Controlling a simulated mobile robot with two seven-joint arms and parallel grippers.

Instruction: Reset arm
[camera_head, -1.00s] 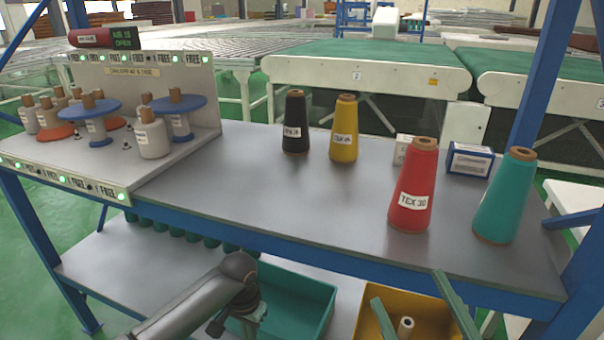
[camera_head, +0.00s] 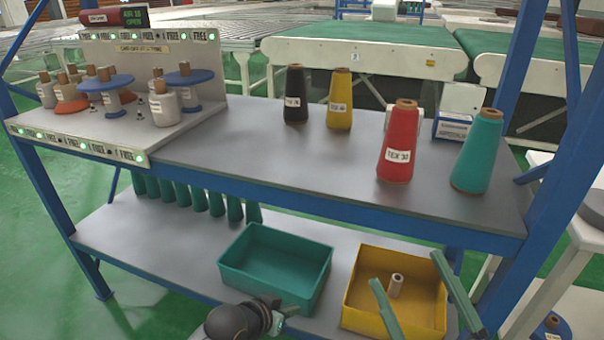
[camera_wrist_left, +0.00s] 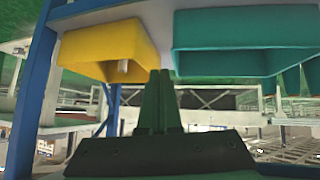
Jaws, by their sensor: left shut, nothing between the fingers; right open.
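My left gripper (camera_head: 290,309) is at the bottom of the head view, in front of the lower shelf and just below the teal bin. Its green fingers are shut with nothing between them; they also show closed together in the left wrist view (camera_wrist_left: 161,74). My right gripper (camera_head: 406,269) is open, its two green fingers wide apart in front of the yellow bin (camera_head: 360,305). A small pale spool (camera_head: 396,285) stands in the yellow bin and shows between the right fingers, apart from them. The right arm behind the fingers is out of view.
The teal bin (camera_head: 235,277) on the lower shelf (camera_head: 115,235) looks empty. Several green cones hang or stand behind it. Black, yellow, red (camera_head: 399,145) and teal (camera_head: 476,152) cones stand on the upper shelf (camera_head: 290,160). A spool rack (camera_head: 200,120) is at left. Blue posts frame the shelving.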

